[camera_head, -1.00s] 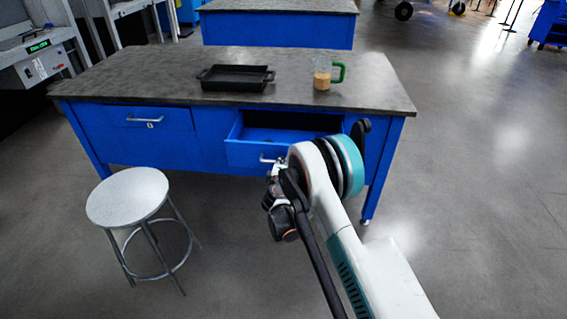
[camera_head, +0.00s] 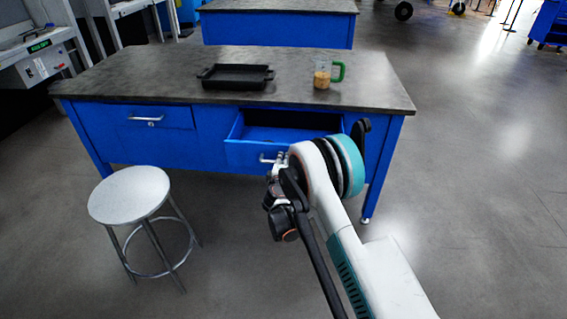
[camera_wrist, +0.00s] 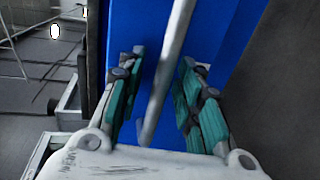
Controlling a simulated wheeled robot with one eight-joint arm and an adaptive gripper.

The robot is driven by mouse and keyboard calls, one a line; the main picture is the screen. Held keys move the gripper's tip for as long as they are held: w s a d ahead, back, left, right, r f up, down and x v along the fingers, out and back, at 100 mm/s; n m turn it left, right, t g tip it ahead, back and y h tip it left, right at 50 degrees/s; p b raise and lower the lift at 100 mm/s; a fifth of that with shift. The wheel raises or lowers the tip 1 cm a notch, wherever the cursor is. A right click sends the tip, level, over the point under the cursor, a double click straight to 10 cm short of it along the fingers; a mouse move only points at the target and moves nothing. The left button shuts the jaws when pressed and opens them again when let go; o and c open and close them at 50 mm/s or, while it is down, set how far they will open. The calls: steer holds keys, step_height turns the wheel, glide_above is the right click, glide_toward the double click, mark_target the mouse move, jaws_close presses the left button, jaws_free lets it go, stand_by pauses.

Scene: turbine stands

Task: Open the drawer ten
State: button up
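A blue workbench has two drawers. The right drawer (camera_head: 245,149) is pulled partly out, and its empty-looking inside shows in the head view. The left drawer (camera_head: 135,117) is closed. No number is readable on either. The right drawer's handle (camera_head: 268,159) is a silver bar, partly covered by my arm. In the wrist view the handle bar (camera_wrist: 172,62) runs between the green-padded fingers of my gripper (camera_wrist: 163,66), in front of the blue drawer front. The fingers are apart, with a gap on both sides of the bar. My gripper is mostly hidden in the head view.
A round stool (camera_head: 130,193) stands at the front left. Floor to the right of the bench is clear.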

steer(key=s+r, duration=0.1)
steer(key=s, duration=0.6)
steer(key=shift+s+r, duration=0.15)
steer(key=shift+r, duration=0.05)
steer(key=shift+a, duration=0.1)
steer(key=s+d+r+m+g+h+p, duration=0.1)
steer(key=s+d+r+m, duration=0.15)
steer(key=d+r, duration=0.65)
steer(key=s+d+r+m+g, duration=0.1)
steer(key=s+d+r+m, duration=0.15)
steer(key=d+r, duration=0.75)
steer(key=s+d+r+m+g+h, duration=0.1)
steer(key=s+d+r+m+g, duration=0.3)
steer(key=s+r, duration=0.7)
steer(key=s+d+f+m+g+y, duration=0.1)
steer(key=s+m, duration=0.2)
steer(key=s, duration=0.6)
steer(key=s+d+f+m+g, duration=0.1)
steer(key=s+d+m, duration=0.1)
steer(key=s, duration=0.7)
steer(key=s+d+f+m+y+b, duration=0.1)
steer(key=s+m, duration=0.2)
steer(key=s, duration=0.6)
steer(key=shift+d+m+g+y, duration=0.15)
steer(key=shift+m+g+y, duration=0.15)
steer(key=shift+g, duration=0.1)
